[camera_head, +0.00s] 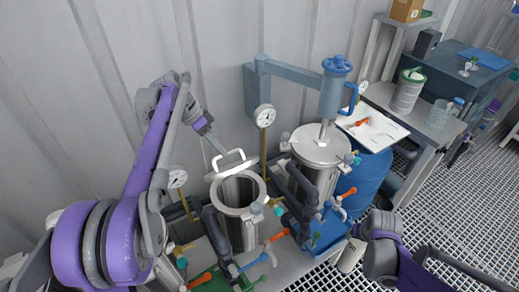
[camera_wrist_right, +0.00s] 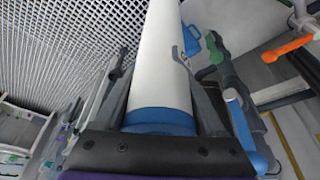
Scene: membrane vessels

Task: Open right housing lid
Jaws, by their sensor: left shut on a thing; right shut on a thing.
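The right housing (camera_head: 318,180) is a steel vessel with its round lid (camera_head: 320,145) lying flat on top. A blue lifting arm (camera_head: 295,73) with a handwheel (camera_head: 338,66) stands over it, its rod reaching down to the lid. The left housing (camera_head: 240,215) is open at the top. A pale lid (camera_head: 232,169) with a curved handle stands tilted behind its mouth. My left gripper (camera_head: 216,146) is at that handle and seems shut on it; the contact is small in view. My right gripper (camera_wrist_right: 163,75) is shut on a white cylinder (camera_wrist_right: 160,55) with a blue end, right of the housings.
Orange-handled valves and pipes crowd the front of both housings. A blue barrel (camera_head: 372,178) with a white tray (camera_head: 373,128) above it stands to the right. A bench (camera_head: 440,118) holds a white bucket (camera_head: 407,92) and a clear jug. Grating floor (camera_head: 465,210) is open at the right.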

